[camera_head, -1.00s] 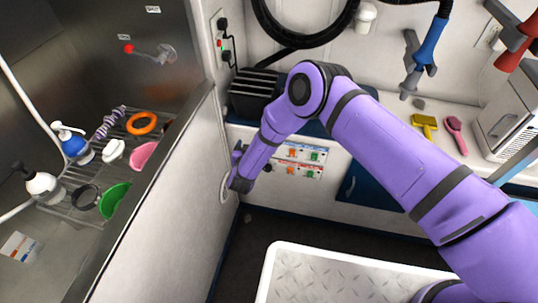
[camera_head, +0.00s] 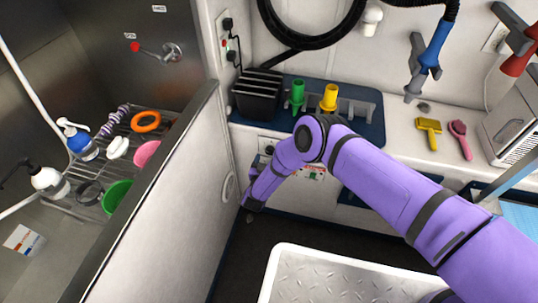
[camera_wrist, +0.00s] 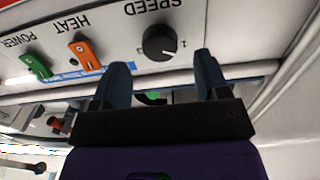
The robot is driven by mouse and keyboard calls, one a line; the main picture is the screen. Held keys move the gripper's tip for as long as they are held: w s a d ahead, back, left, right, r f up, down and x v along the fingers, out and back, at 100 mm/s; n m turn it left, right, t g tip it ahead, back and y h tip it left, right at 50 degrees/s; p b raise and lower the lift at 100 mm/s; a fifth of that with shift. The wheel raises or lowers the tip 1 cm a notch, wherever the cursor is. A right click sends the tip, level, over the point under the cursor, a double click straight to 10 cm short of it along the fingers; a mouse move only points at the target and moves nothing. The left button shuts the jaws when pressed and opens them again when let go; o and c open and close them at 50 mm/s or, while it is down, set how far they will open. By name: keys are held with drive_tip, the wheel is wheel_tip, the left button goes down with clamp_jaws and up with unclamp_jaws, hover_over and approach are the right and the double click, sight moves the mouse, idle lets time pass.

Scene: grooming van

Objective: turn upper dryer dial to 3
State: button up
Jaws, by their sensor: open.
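A black round dial (camera_wrist: 160,42) marked SPEED sits on the white dryer panel (camera_wrist: 225,35), which appears upside down in the wrist view. A "1" shows at its right and what looks like a "3" at its left; I cannot read its pointer surely. My gripper (camera_wrist: 160,60) is open, with its two dark blue fingers apart below the dial in the picture. The dial lies in line with the gap between them, and nothing is held. I cannot tell from the wrist view whether this is the upper row. In the head view my arm hides most of the panel.
An orange HEAT switch (camera_wrist: 83,52) and a green POWER switch (camera_wrist: 37,65) sit left of the dial. In the head view, a dark blue tray (camera_head: 370,132) with green and yellow nozzles is above my forearm. The tub's side wall (camera_head: 170,190) stands close at left.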

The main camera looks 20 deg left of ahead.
sight(270, 153)
drive_tip(key=shift+w, duration=1.8)
drive_tip(key=c, duration=0.9)
